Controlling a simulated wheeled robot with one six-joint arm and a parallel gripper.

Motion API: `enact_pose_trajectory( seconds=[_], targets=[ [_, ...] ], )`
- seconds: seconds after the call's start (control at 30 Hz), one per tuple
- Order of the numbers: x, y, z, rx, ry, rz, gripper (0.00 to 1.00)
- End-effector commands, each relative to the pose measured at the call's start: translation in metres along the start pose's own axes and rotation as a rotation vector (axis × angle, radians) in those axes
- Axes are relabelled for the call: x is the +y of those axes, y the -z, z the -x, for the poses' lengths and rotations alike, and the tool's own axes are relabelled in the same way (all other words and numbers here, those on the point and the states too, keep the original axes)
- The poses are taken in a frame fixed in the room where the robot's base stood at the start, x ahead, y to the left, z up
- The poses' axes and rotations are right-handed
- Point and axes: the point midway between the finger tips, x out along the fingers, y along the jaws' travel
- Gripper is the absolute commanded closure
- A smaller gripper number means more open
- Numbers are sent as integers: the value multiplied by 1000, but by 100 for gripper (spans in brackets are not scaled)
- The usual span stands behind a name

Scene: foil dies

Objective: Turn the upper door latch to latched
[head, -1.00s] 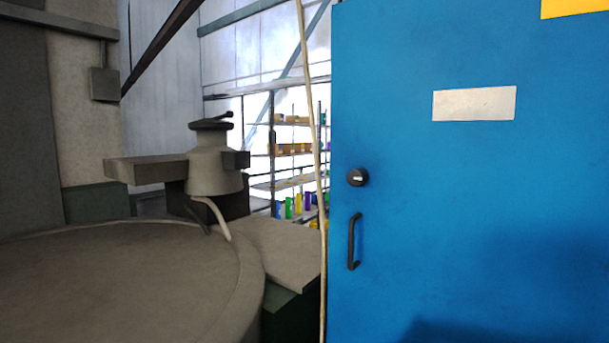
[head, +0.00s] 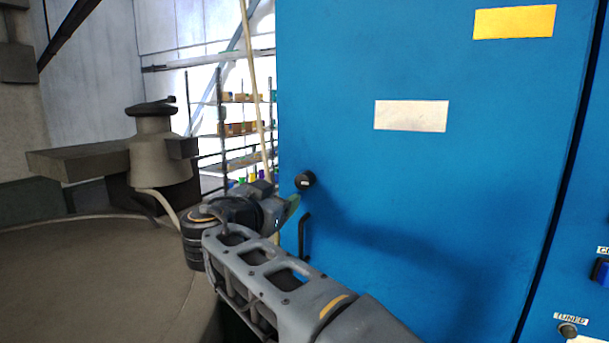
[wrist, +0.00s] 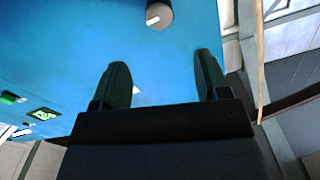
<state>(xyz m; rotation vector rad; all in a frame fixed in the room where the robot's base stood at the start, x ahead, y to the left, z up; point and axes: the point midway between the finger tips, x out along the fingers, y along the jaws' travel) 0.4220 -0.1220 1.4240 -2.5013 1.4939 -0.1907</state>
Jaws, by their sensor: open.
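The upper door latch (head: 305,181) is a round black knob with a light mark on its face, on the left edge of the blue door (head: 420,210). It also shows at the top of the wrist view (wrist: 159,15), where its light mark lies nearly level, slightly tilted. My gripper (wrist: 158,75) is open and empty, its two dark fingers apart and pointing at the door. The latch lies beyond the fingertips, roughly between them sideways, and apart from them. In the head view my gripper (head: 292,203) is just below and left of the latch, partly hidden by my wrist.
A black door handle (head: 305,236) is below the latch, close to my arm. A white label (head: 411,115) and a yellow label (head: 514,22) are on the door. A round grey machine (head: 80,280) stands at left. A cable (head: 254,80) hangs beside the door edge.

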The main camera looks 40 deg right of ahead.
Motion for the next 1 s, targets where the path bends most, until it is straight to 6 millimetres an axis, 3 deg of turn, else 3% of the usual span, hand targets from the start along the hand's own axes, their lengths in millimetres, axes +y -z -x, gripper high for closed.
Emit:
enact_pose_trajectory(
  seconds=[0.6, 0.8, 1.0],
  targets=[
    [1, 4, -108, 2, -5, -2, 31],
    [0, 2, -125, 2, -2, -3, 31],
    [1, 2, -130, 3, -1, -4, 31]
  ],
)
